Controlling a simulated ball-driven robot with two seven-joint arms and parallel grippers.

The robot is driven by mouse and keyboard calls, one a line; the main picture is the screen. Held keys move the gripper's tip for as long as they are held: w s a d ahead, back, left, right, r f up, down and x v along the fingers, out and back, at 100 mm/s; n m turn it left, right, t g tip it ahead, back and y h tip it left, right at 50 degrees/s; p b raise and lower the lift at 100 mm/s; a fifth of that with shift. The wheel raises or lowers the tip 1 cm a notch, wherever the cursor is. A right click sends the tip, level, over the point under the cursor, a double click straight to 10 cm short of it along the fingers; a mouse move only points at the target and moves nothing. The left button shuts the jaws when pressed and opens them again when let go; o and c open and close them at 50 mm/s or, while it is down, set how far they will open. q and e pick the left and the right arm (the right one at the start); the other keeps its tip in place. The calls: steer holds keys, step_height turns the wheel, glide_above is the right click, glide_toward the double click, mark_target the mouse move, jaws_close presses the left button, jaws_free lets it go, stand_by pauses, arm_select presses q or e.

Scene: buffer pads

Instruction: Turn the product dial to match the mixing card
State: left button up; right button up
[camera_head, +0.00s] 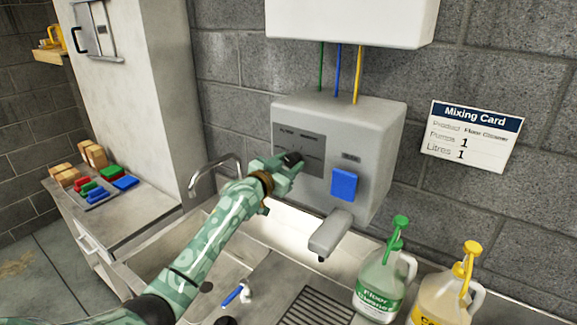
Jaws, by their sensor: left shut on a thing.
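A grey dispenser box (372,140) hangs on the block wall, with a blue button (344,184) and a spout (329,232) below. Its dark dial panel (313,143) is on the left of its front. My left gripper (291,163) is at this panel, shut on the black dial (293,158). The gripper covers most of the dial, so its setting cannot be read. The mixing card (472,140) on the wall at right reads Product Floor Cleaner, Pumps 1, Litres 1. My right gripper does not show.
A green-pump Floor Cleaner jug (384,278) and a yellow-pump jug (447,298) stand at the front right. A sink with a curved tap (213,172) lies under my arm. A blue-handled brush (236,294) lies on the counter. Coloured blocks sit on the left counter.

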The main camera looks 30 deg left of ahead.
arm_select(q)
steer(key=m, duration=0.2)
steer(key=shift+m, duration=2.2)
steer(key=o, duration=1)
steer(key=shift+c, duration=0.2)
steer(key=s+a+b, duration=0.1)
steer(key=s+a, duration=0.1)
steer(key=s, duration=1.4)
steer(key=shift+a, duration=0.15)
